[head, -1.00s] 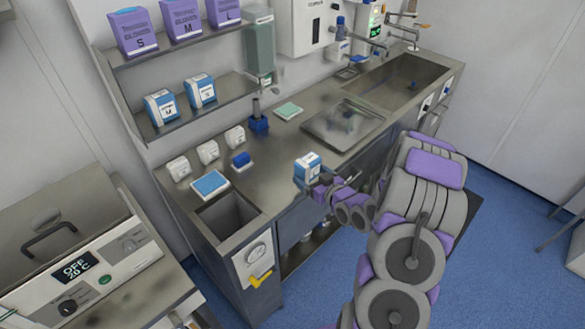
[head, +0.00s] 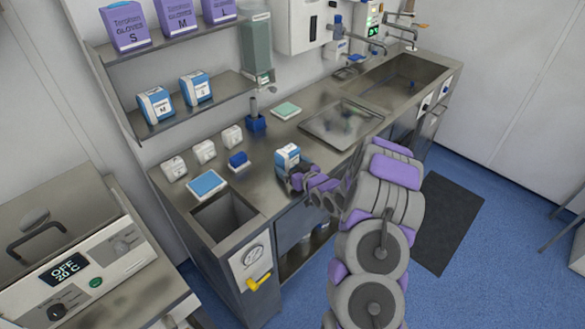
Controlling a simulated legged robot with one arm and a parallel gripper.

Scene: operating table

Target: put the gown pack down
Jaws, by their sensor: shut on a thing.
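The gown pack (head: 287,156) is a small blue and white box with a label on its front. My gripper (head: 295,175) is shut on it from its lower right side, and the fingers are partly hidden by the wrist. The pack is upright over the front part of the steel counter (head: 262,180), left of the tray. I cannot tell whether its base touches the counter.
A blue-topped pad (head: 206,184), a small blue block (head: 238,161) and several white boxes (head: 204,152) stand left of the pack. A steel tray (head: 340,124) lies to its right. Two similar packs (head: 196,88) are on the shelf above. An open basin (head: 224,217) is at the front left.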

